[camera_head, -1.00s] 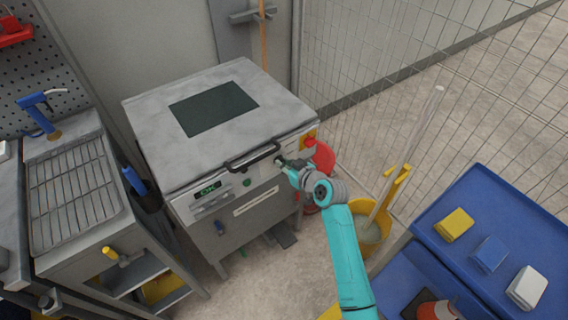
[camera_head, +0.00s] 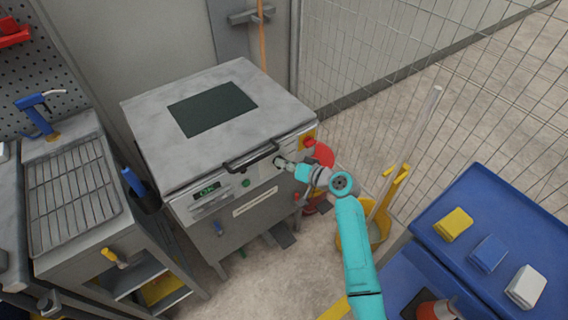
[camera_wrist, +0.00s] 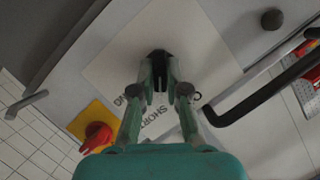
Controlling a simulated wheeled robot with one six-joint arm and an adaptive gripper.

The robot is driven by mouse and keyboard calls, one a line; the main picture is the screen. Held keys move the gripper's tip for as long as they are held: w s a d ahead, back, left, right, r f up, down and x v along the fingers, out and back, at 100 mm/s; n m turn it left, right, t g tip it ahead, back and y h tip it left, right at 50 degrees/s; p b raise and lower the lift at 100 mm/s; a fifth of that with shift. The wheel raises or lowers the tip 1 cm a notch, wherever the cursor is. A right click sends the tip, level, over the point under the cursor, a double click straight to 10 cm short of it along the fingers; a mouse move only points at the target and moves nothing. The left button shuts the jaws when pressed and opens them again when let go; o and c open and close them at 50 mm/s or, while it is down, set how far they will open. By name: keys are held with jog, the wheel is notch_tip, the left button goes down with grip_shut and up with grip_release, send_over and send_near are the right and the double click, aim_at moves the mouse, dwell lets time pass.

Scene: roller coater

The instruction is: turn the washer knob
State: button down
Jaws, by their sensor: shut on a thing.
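The washer (camera_head: 215,125) is a grey metal cabinet with a dark panel in its lid. Its front control strip faces my arm. The washer knob (camera_wrist: 160,56) is dark and sits on a pale label with lettering, partly hidden between my fingers in the wrist view. My gripper (camera_wrist: 160,78) is shut on the knob, its fingertips on either side of it. In the head view my gripper (camera_head: 283,164) is at the right part of the control strip, and the knob is hidden there.
A black bar handle (camera_head: 250,158) lies close to the gripper; it also shows in the wrist view (camera_wrist: 262,94). A red switch on a yellow plate (camera_wrist: 97,134) is on the other side. A yellow mop bucket (camera_head: 352,240) and blue cart (camera_head: 500,205) stand right.

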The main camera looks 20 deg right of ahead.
jog(key=shift+m, duration=0.4)
dwell(0.3)
jog(key=c, duration=1.2)
grip_release()
jog(key=v, duration=1.2)
jog(key=shift+d+f, duration=0.2)
jog(key=shift+d, duration=0.05)
jog(key=shift+w, duration=0.1)
